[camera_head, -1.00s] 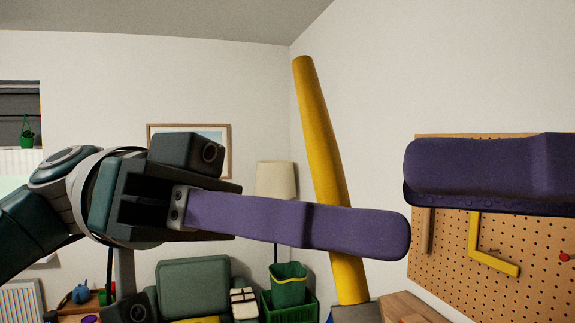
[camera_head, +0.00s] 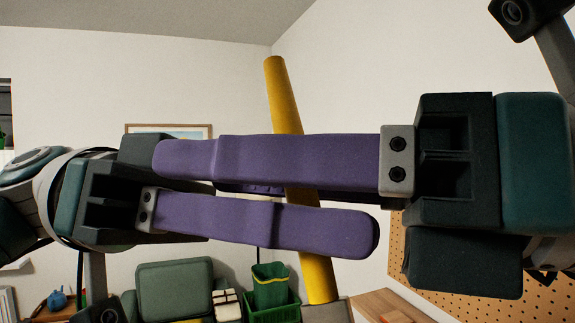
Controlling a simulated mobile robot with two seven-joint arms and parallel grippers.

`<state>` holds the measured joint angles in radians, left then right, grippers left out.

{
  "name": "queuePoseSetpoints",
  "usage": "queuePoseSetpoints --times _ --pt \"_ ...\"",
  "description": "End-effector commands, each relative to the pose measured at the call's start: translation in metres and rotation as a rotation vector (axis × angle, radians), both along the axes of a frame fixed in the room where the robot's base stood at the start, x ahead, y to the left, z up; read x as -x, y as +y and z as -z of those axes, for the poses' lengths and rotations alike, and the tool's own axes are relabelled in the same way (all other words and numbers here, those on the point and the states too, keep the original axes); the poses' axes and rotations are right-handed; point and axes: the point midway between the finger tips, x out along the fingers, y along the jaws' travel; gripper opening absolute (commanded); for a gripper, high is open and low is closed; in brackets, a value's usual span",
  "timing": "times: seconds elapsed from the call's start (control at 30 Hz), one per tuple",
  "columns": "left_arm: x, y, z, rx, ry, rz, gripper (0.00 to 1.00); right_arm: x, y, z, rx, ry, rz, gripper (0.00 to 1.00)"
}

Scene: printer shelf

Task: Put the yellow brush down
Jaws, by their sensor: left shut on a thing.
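The yellow brush (camera_head: 318,278) shows as a long, slightly tilted handle. Its upper end (camera_head: 281,90) stands above both grippers, and its lower end meets a grey part at the picture's bottom edge. My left gripper (camera_head: 350,232), from the left, is shut on the handle; its near purple finger crosses in front of it. My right gripper (camera_head: 185,160), from the right, lies just above the left one in the picture. Its purple finger also crosses in front of the handle. Its other finger is not clearly seen, so its opening cannot be told. The brush's head is not clearly visible.
A green bin (camera_head: 269,286) stands in a green crate near the bottom middle. A green padded chair (camera_head: 176,288) is left of it. A wooden surface (camera_head: 385,303) is at lower right, below a pegboard (camera_head: 440,274). A framed picture hangs behind.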

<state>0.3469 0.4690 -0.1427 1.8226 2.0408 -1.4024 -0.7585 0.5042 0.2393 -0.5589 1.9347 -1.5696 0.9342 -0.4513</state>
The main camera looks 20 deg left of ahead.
Motion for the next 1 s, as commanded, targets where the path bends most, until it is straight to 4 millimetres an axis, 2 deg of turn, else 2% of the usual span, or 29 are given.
queuePoseSetpoints --times 0.03,0.37,0.67,0.7,1.0 --pt "0.0 0.0 -0.0001 0.0 0.0 0.0 0.0 -0.0001 -0.0002 0.0001 0.0 0.0 0.0 0.38" --pt "0.0001 0.0 -0.0001 0.0 0.0 0.0 0.0 -0.0001 -0.0004 0.0003 0.0 0.001 0.0 0.01" --pt "0.0003 0.0 -0.0002 0.0 0.0 0.001 0.0 -0.0003 -0.0005 0.0003 0.0 0.001 0.001 0.0" --pt "0.0003 0.0 -0.0002 0.0 0.0 0.001 0.2 -0.0004 -0.0005 0.0002 0.0 0.001 0.001 0.0" --pt "0.0001 0.0 -0.0001 0.0 0.0 0.0 0.53 -0.0001 -0.0004 0.0002 0.0 0.0 0.001 0.0"
